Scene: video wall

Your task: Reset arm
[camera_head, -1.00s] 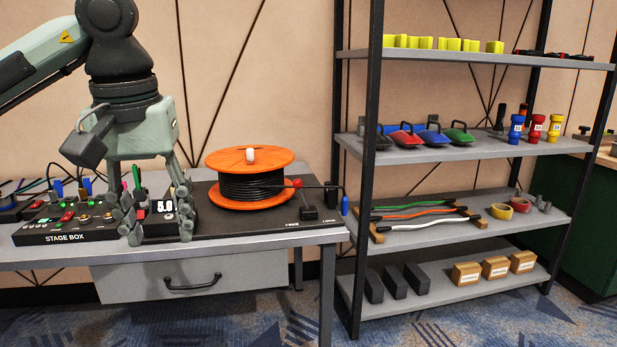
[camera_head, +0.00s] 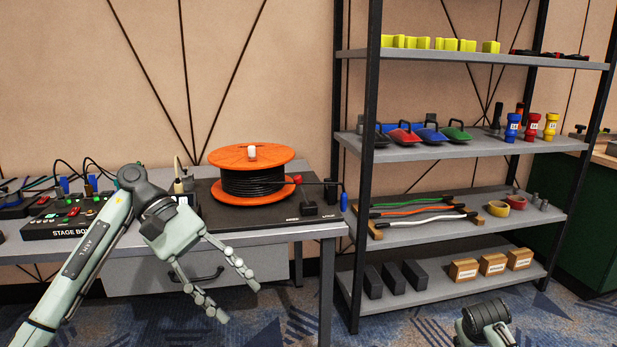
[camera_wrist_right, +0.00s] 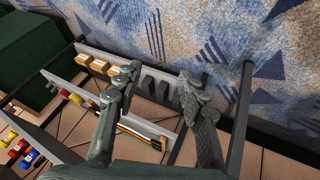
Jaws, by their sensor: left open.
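My left gripper (camera_head: 238,302) hangs in front of the work table and its drawer, over the carpet. Its two fingers are spread apart with nothing between them, pointing down and to the right. My left arm comes up from the lower left and bends at the elbow in front of the stage box. In the head view only a dark and pale part of my right arm (camera_head: 485,325) shows at the bottom right edge. In the right wrist view the right gripper's fingers (camera_wrist_right: 160,74) are apart and empty, with the shelf rack beyond them.
The table (camera_head: 270,233) carries an orange cable reel (camera_head: 250,157) and a stage box (camera_head: 65,225), partly behind my left arm. A shelf rack (camera_head: 450,150) with yellow blocks, cables, tapes and boxes stands to the right. Blue carpet (camera_head: 270,325) is free below.

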